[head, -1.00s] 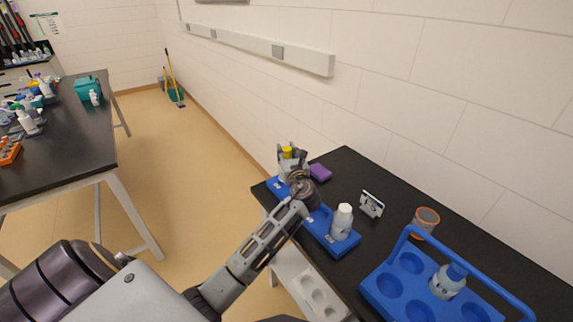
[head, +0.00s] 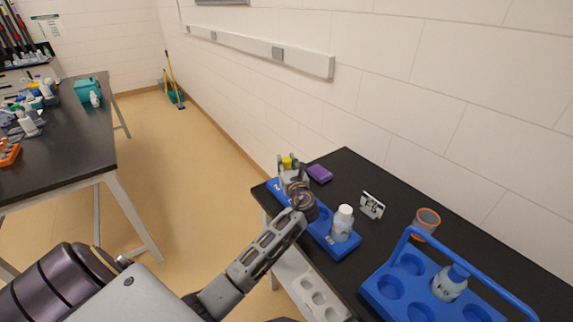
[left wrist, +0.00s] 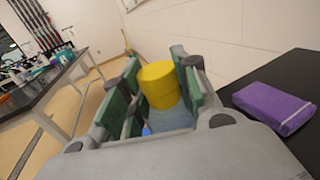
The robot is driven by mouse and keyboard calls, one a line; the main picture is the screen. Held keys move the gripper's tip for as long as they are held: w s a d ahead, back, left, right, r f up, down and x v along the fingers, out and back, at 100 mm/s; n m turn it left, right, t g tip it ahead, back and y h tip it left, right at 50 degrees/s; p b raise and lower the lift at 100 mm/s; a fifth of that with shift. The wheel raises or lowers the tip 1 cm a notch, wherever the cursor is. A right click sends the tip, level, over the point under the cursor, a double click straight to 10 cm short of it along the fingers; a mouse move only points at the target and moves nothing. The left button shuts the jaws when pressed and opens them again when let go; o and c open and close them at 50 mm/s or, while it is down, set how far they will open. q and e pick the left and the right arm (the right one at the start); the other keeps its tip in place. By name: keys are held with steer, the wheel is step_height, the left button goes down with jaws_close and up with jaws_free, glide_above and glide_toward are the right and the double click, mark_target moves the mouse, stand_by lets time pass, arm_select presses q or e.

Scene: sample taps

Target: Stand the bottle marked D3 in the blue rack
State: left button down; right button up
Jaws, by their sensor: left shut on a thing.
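My left gripper (head: 288,168) is shut on a bottle with a yellow cap (head: 287,161). The cap and grey-blue shoulder of this bottle (left wrist: 158,88) show between the green-padded fingers in the left wrist view. Any mark on it is hidden. In the head view it is over the far end of the long blue rack (head: 318,231); I cannot tell whether it touches the rack. A white-capped bottle (head: 342,225) stands upright at the rack's near end. My right gripper is not in view.
A blue carrier (head: 411,262) with a handle and round holes holds a blue-capped bottle (head: 449,284). Behind the rack are a purple block (head: 320,173), a small sign (head: 371,205) and an orange-rimmed cup (head: 426,222). The black table top (head: 350,168) is clear at the back.

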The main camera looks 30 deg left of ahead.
arm_select(q)
steer(key=c, duration=1.5)
jaws_free()
steer(key=shift+f, duration=0.1)
steer(key=o, duration=0.4)
steer(key=v, duration=1)
steer(key=shift+s+d, duration=0.15)
steer(key=shift+s, duration=0.05)
steer(key=shift+s+d, duration=0.4)
steer(key=shift+d, duration=0.05)
steer(key=shift+s+d, duration=0.15)
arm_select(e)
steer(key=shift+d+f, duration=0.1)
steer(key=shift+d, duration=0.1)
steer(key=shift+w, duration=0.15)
